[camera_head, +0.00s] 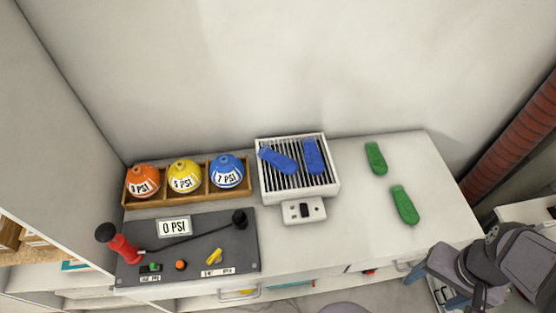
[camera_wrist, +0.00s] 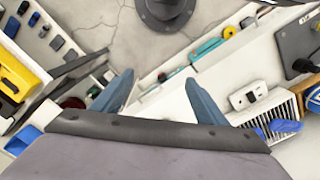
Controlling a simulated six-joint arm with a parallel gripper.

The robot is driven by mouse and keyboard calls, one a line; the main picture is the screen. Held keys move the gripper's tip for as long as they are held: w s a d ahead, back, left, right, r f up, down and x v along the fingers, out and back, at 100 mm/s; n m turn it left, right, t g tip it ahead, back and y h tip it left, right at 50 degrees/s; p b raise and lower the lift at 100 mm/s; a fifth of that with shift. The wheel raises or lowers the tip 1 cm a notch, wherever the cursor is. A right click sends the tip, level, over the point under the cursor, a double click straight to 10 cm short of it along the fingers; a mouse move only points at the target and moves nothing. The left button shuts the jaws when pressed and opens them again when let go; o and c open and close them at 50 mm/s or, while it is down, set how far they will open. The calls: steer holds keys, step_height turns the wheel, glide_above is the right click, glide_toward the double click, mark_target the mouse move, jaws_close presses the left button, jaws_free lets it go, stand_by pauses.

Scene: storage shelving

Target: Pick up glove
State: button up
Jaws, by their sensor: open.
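Two blue glove-like pieces, one on the left (camera_head: 277,160) and one on the right (camera_head: 313,156), lie on a white slatted rack (camera_head: 334,188) on the counter. Two green glove-like pieces, an upper one (camera_head: 376,158) and a lower one (camera_head: 405,205), lie on the bare counter right of the rack. My gripper (camera_head: 432,290) is at the lower right, in front of the counter and apart from all of these. Its blue fingers are spread and empty, as the wrist view (camera_wrist: 158,78) also shows.
A wooden holder (camera_head: 216,198) with orange, yellow and blue gauge balls stands at the left. In front of it is a dark panel (camera_head: 190,250) with a red-handled pump (camera_head: 122,246). A white switch box (camera_head: 304,211) adjoins the rack. Drawers with handles (camera_head: 240,294) run below the counter.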

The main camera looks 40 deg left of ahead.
steer(key=m+y+b, duration=1.3)
steer(key=m+b, duration=0.4)
steer(key=b, duration=0.5)
glide_toward(285, 161)
steer(key=a+f, duration=0.1)
steer(key=s+a, duration=0.1)
steer(key=shift+a+f, duration=0.3)
steer(key=shift+f, duration=0.1)
steer(key=shift+w+a+r+m+y, duration=0.1)
steer(key=shift+a+m+y, duration=0.2)
steer(key=shift+a+m, duration=0.2)
steer(key=shift+x, duration=0.85)
steer(key=shift+w+f+p+x, duration=0.15)
steer(key=shift+p+x, duration=0.2)
steer(key=shift+x, duration=1)
steer(key=shift+w+f+p+x, duration=0.1)
steer(key=shift+w+p+x, duration=0.15)
steer(key=shift+x, duration=1.15)
steer(key=shift+d, duration=0.1)
